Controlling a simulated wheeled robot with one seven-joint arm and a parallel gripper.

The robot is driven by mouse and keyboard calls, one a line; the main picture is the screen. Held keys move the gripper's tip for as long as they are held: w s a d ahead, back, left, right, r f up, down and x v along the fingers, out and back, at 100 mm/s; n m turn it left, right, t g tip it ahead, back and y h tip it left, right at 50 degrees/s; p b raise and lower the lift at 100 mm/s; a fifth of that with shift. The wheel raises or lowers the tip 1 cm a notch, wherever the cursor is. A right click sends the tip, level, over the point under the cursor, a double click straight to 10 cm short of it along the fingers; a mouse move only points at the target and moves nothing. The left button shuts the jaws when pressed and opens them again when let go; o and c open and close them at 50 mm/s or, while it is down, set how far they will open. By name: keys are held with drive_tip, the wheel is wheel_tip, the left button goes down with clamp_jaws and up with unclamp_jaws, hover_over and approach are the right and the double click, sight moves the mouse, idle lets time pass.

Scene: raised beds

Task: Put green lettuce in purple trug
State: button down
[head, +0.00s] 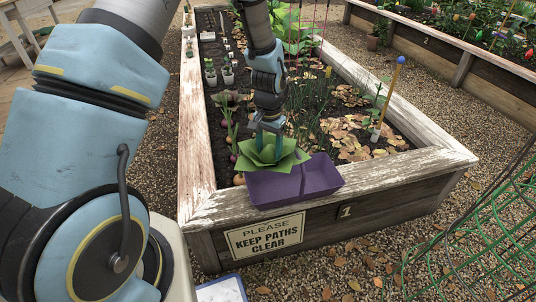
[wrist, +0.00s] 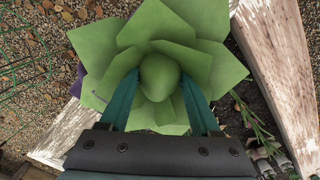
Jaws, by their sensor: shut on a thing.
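The green lettuce (head: 267,152) is a rosette of broad leaves. It fills the upper middle of the wrist view (wrist: 160,75). My gripper (head: 266,130) is shut on its round heart, with a teal finger on each side. The purple trug (head: 298,181) sits on the near corner of the raised bed's wooden frame. In the head view the lettuce is over the trug's left end and hides part of its rim. I cannot tell whether the lettuce touches the trug. In the wrist view only a purple sliver of the trug (wrist: 77,82) shows at the left, behind the leaves.
The raised bed (head: 417,162) holds soil, dry leaves and several plants. A stake with a blue ball (head: 388,98) stands on the right. A sign (head: 265,235) hangs on the front board. A green wire cage (head: 485,235) stands at the right. Gravel surrounds the bed.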

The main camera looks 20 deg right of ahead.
wheel_tip(320, 180, down, 12)
drive_tip(key=b, duration=0.9)
drive_tip(key=shift+r, duration=0.1)
unclamp_jaws()
drive_tip(key=shift+r, duration=0.1)
wheel_tip(320, 180, up, 12)
drive_tip(key=p, duration=1)
idle(0.5)
